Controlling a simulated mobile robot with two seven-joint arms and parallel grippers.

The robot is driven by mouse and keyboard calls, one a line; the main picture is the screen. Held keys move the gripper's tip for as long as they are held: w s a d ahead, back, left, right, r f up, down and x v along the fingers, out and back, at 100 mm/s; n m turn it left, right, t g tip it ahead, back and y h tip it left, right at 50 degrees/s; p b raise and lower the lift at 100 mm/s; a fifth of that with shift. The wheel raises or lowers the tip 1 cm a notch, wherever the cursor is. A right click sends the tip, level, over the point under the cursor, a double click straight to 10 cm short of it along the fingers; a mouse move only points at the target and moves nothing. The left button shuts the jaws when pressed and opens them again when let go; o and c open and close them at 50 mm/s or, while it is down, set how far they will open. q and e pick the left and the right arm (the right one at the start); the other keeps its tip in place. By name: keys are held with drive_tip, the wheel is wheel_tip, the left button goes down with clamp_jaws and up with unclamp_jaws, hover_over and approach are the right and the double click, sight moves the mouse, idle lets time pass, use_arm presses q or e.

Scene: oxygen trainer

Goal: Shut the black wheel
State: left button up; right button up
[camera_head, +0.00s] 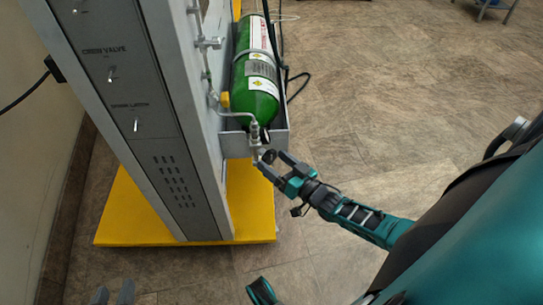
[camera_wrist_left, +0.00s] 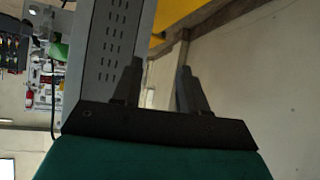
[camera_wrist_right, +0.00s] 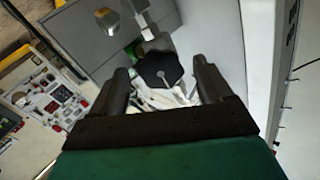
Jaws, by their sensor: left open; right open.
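The black wheel (camera_wrist_right: 159,68) is a dark lobed knob on the metal valve at the end of the green cylinder (camera_head: 256,80). In the right wrist view it sits between the two fingers of my right gripper (camera_wrist_right: 163,85), near their tips. The fingers are open, with gaps visible beside the wheel; I cannot tell whether either touches it. In the head view my right gripper (camera_head: 270,164) is at the valve, and the wheel (camera_head: 269,156) is partly hidden by the fingers. My left gripper (camera_head: 113,293) is open and empty at the bottom left; its fingers also show in the left wrist view (camera_wrist_left: 158,85).
The grey cabinet (camera_head: 160,100) stands on a yellow base (camera_head: 150,212) left of the cylinder. A grey bracket (camera_head: 281,138) holds the cylinder. Pipes and a black hose (camera_head: 297,84) run close by.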

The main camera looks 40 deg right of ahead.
drive_tip(key=s+d+p, duration=0.1)
drive_tip(key=s+d, duration=0.1)
drive_tip(key=s, duration=0.8)
drive_tip(key=shift+s+p, duration=0.25)
drive_tip(key=shift+p, duration=0.1)
